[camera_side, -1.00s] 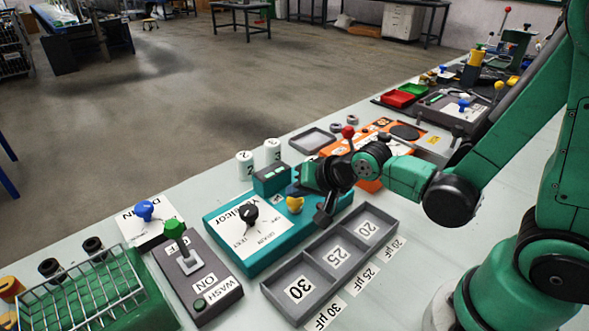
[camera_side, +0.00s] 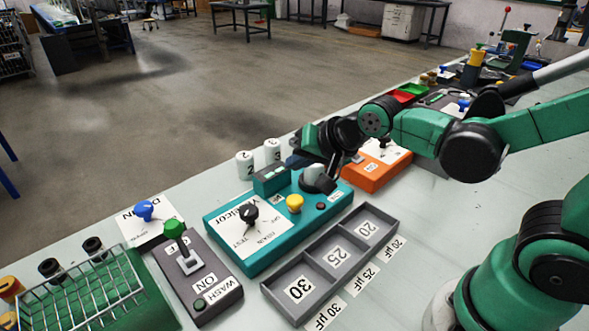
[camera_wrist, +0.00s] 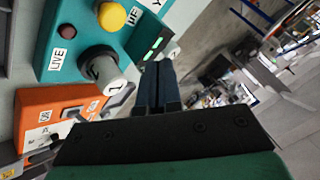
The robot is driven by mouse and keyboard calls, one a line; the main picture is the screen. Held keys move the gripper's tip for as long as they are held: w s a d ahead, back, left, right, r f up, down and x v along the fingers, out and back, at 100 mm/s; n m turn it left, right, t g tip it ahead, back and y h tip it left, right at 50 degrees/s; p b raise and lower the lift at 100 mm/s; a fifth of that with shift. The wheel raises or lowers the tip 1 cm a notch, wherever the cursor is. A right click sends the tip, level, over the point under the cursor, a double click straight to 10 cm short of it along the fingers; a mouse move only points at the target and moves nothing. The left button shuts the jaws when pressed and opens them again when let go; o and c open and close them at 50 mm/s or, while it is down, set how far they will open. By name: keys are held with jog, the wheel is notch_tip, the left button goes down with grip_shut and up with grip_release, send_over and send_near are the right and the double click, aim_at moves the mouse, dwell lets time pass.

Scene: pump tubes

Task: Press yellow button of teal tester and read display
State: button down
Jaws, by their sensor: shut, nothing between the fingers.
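The teal tester (camera_side: 268,264) lies on the bench, with a white label panel, a black dial (camera_side: 249,215) and a raised teal display box (camera_side: 271,181). Its yellow button (camera_side: 295,203) stands uncovered and also shows at the top of the wrist view (camera_wrist: 112,16). The display (camera_wrist: 155,48) shows small lit green marks, too small to read. A grey-white cylinder marked 1 (camera_wrist: 102,72) stands in the tester, next to the button. My gripper (camera_side: 294,161) is shut and empty, apart from the button, beyond the cylinder near the display box.
White cylinders marked 2 and 3 (camera_side: 245,164) stand behind the tester. An orange device (camera_side: 372,176) is to its right. A grey tray marked 30, 25, 20 (camera_side: 326,290) lies in front. A grey WASH switch box (camera_side: 214,305) and wire rack (camera_side: 80,285) are left.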

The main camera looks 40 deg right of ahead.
jog(key=n, duration=0.1)
jog(key=w+n+g, duration=0.1)
jog(key=n, duration=0.2)
jog(key=shift+w+r+g, duration=0.15)
jog(key=shift+r+g, duration=0.15)
jog(key=shift+r, duration=0.05)
jog(key=r+n+g, duration=0.1)
jog(key=n+g, duration=0.1)
jog(key=n, duration=0.3)
notch_tip(320, 180, up, 6)
jog(key=n+g+h, duration=0.1)
jog(key=n+g, duration=0.5)
jog(key=n, duration=1.1)
send_over(295, 199)
jog(key=shift+r, duration=0.1)
notch_tip(295, 199, down, 14)
jog(key=shift+f, duration=0.1)
